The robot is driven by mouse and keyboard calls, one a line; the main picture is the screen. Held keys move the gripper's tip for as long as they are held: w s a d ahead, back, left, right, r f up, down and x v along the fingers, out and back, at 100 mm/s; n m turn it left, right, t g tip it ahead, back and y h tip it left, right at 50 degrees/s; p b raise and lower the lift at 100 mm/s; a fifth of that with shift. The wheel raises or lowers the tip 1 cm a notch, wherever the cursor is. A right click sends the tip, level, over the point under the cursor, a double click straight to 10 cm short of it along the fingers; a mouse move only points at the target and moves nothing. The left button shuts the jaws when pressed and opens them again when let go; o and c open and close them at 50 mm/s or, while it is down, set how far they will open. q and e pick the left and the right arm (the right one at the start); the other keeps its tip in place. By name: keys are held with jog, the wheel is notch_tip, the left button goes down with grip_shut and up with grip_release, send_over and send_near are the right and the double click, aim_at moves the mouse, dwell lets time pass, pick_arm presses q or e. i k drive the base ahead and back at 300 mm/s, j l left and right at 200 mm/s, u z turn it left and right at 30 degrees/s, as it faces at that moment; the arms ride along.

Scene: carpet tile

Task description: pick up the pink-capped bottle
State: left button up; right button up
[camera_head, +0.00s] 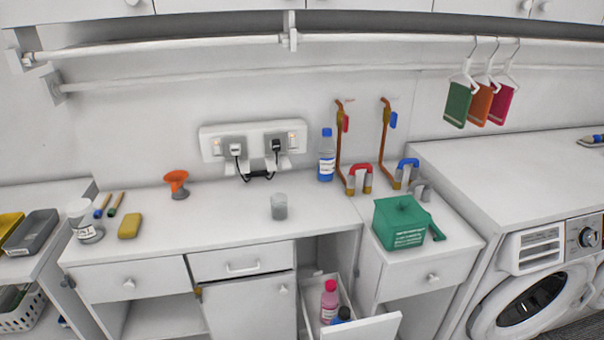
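The pink-capped bottle (330,301) stands upright in an open drawer (361,329) below the counter. It has a pink body and a pale label, and its lower part is partly hidden. A dark bottle with a blue cap (342,314) is beside it, nearer the drawer front, and mostly hidden. Neither of my grippers shows in the head view.
On the counter (230,219) are a blue-capped bottle (326,158), a grey cup (279,207), an orange funnel (177,184), a yellow sponge (129,226) and a white-lidded jar (84,222). A green box (401,224) stands right, near the washing machine (540,290).

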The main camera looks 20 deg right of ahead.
aim_at(330, 301)
jog(key=z, duration=1.25)
